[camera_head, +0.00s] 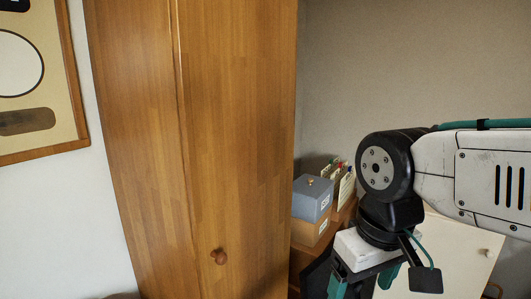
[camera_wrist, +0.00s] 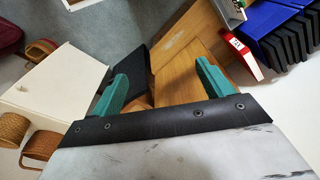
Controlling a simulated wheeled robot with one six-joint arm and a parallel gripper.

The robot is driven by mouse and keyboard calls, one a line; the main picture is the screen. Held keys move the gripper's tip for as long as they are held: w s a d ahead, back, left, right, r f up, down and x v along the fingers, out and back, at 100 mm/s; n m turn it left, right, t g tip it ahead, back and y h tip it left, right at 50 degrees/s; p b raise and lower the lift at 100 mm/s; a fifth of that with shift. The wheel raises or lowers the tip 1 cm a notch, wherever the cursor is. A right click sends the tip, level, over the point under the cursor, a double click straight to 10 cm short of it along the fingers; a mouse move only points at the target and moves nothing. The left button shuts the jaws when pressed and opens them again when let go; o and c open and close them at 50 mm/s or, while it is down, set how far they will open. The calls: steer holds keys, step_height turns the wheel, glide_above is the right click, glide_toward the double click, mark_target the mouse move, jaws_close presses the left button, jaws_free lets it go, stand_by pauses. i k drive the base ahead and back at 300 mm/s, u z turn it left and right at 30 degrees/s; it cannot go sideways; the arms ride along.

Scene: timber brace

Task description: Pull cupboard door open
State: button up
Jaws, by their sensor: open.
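A tall brown wooden cupboard (camera_head: 135,130) stands against the wall in the head view. Its front door (camera_head: 235,140) looks shut, with a vertical seam along its left side. A small round wooden knob (camera_head: 219,257) sits low on the door. My gripper (camera_wrist: 160,70) shows its two green fingers spread apart in the wrist view, with nothing held between them. In the head view it is at the lower right, right of the knob and clear of it, with the fingertips cut off by the frame's bottom edge.
A grey box (camera_head: 312,197) sits on a brown box (camera_head: 309,228) right of the cupboard, near an upright holder (camera_head: 341,187). A framed picture (camera_head: 40,80) hangs at left. The wrist view shows blue binders (camera_wrist: 275,35), a white-topped unit (camera_wrist: 55,90) and wicker baskets (camera_wrist: 12,128).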

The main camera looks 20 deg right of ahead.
mark_target(235, 62)
steer(key=z, duration=0.8)
steer(key=k, duration=0.9)
steer(key=u, duration=1.3)
steer(key=i, duration=0.5)
